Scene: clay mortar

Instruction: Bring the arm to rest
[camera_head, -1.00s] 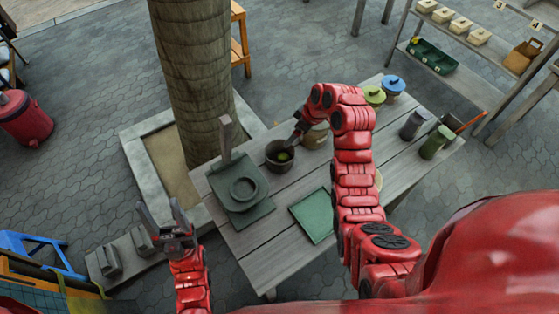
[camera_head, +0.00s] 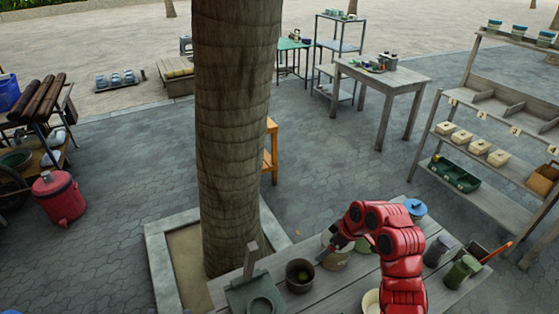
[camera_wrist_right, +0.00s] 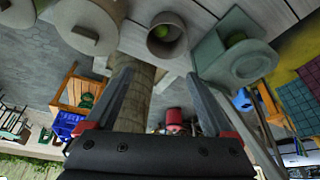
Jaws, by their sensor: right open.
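My right arm reaches over the wooden table in the head view. Its gripper (camera_head: 325,254) is beside a dark round mortar (camera_head: 299,276) with something green inside, and in front of a tan pot (camera_head: 337,260). In the right wrist view, the two fingers of this gripper (camera_wrist_right: 158,75) are spread apart with nothing between them. The mortar (camera_wrist_right: 167,40) shows beyond the fingertips, with the green thing inside it. My left gripper is outside both current views.
The wooden table (camera_head: 335,292) also holds a grey-green stand (camera_head: 240,297), a blue-lidded jar (camera_head: 415,208), and two canisters (camera_head: 462,270) at right. A tree trunk (camera_head: 238,130) rises behind the table. Shelves (camera_head: 480,130) stand at right. Paving between is open.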

